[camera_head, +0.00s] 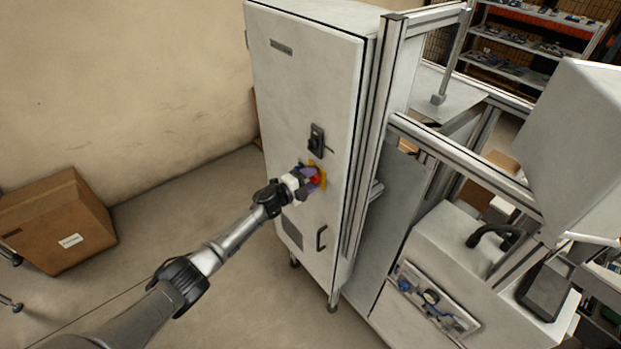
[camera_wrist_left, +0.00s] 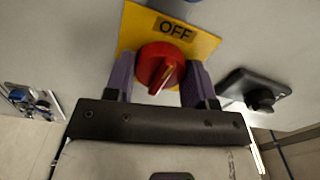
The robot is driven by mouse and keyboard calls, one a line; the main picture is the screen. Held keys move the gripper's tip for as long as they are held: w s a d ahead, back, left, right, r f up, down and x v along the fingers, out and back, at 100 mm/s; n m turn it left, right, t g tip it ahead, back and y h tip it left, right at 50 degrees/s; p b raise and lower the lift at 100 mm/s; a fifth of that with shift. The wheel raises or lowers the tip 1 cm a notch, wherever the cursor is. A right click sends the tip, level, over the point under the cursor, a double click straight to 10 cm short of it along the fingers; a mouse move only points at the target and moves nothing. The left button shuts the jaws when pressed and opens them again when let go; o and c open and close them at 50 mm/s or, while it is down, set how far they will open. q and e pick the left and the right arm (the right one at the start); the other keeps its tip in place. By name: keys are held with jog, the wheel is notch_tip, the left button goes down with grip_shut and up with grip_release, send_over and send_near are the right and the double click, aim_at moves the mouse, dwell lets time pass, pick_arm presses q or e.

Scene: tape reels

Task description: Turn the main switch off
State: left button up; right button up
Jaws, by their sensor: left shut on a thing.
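The main switch is a red round knob (camera_wrist_left: 158,66) on a yellow plate (camera_wrist_left: 202,44) marked OFF, mounted on the front of a white cabinet (camera_head: 305,85). The knob's pale pointer line is tilted in the left wrist view. My left gripper (camera_head: 310,178) is at the knob, and its purple fingers (camera_wrist_left: 160,80) are on both sides of the red knob, shut on it. In the head view the gripper partly hides the knob and plate. My right gripper is not in view.
A black latch (camera_head: 317,140) sits above the switch on the cabinet, and a black handle (camera_head: 321,238) below it. An aluminium frame (camera_head: 465,165) stands to the right. A cardboard box (camera_head: 55,220) is on the floor at left. The floor between is clear.

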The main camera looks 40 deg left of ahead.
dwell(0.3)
pick_arm(q)
jog(key=o, duration=0.9)
jog(key=shift+o, duration=0.2)
jog(key=shift+s, duration=0.1)
jog(key=b+v, duration=0.1)
jog(key=v, duration=1.2)
jog(key=shift+s+a, duration=0.15)
jog(key=shift+s, duration=0.15)
